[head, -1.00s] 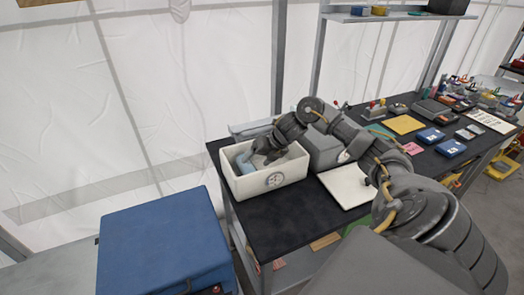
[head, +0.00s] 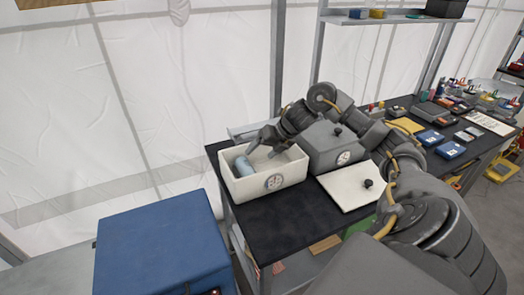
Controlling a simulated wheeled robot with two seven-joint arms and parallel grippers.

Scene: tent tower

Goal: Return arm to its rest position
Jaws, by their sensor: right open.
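My right arm reaches in from the lower right across the dark workbench (head: 290,215). Its gripper (head: 262,148) is open over the white box (head: 240,191), pointing down to the left at the box's far side. A light blue cylindrical object (head: 244,164) lies inside the box at the left, a little left of the fingertips, and nothing shows between the fingers. My left gripper is not in the picture.
A grey box with a black knob (head: 335,158) stands right of the white box. A white lid with a knob (head: 345,190) lies flat before it. Blue boxes (head: 450,149) and other items crowd the bench's right. A large blue case (head: 160,245) stands front left.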

